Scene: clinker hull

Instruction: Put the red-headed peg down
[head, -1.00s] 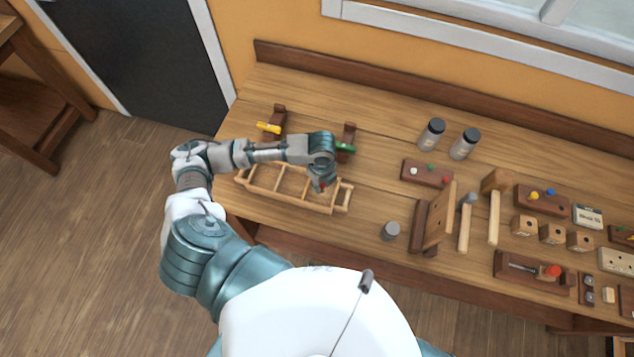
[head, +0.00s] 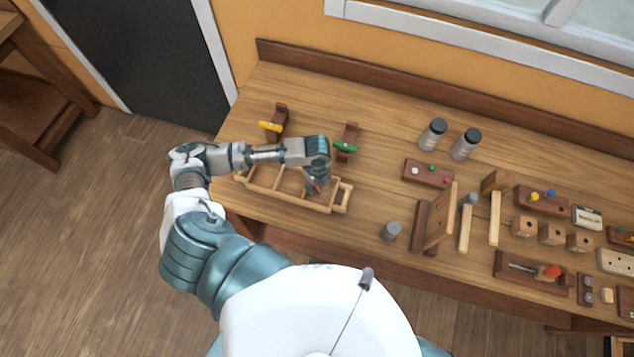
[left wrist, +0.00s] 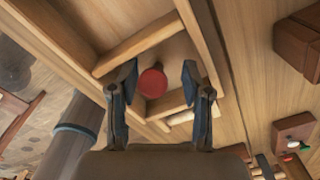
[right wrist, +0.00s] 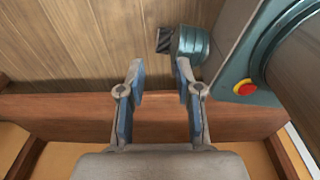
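The red-headed peg shows in the left wrist view as a round red head (left wrist: 153,83) seen from above, inside a bay of the wooden hull frame (left wrist: 140,44). In the head view my left gripper (head: 315,187) is low over the right part of the hull frame (head: 285,198). My right gripper (right wrist: 160,72) is open and empty, and shows only in its own wrist view.
Two brown stands with a yellow clamp (head: 270,127) and a green clamp (head: 345,147) stand behind the frame. A grey cylinder (head: 390,231) is to the right. Blocks, mallets, two jars (head: 432,134) and peg holders fill the right side. Bench between frame and cylinder is clear.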

